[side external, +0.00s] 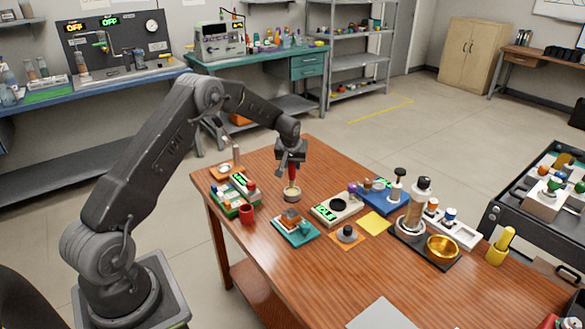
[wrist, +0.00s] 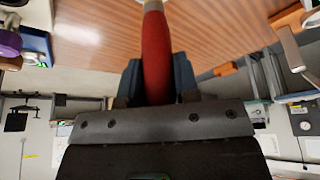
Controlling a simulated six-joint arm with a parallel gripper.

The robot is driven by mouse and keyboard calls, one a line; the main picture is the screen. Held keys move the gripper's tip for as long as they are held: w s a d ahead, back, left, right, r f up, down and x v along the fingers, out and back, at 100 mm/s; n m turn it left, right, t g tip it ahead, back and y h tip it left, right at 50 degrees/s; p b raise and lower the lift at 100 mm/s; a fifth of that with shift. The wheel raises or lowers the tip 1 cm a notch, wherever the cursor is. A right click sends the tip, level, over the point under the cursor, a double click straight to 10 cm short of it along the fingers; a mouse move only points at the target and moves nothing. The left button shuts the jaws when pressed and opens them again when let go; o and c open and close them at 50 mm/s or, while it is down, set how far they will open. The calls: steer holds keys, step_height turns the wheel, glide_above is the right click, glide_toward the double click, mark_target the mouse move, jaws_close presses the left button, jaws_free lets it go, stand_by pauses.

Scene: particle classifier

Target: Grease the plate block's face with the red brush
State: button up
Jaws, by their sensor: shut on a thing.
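My gripper (side external: 291,160) is shut on the red brush (side external: 292,173), which points down. In the wrist view the red handle (wrist: 156,55) runs between the two dark fingers (wrist: 158,85).
A red cup (side external: 247,215) and a green tray (side external: 228,205) of small items stand left of the dish. A white device with a green display (side external: 337,209) stands right. A dark knob on an orange mat (side external: 347,237) is near the teal plate. The table's front left is clear.

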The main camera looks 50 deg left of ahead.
steer(key=shift+r, duration=2.15)
steer(key=shift+d, duration=0.1)
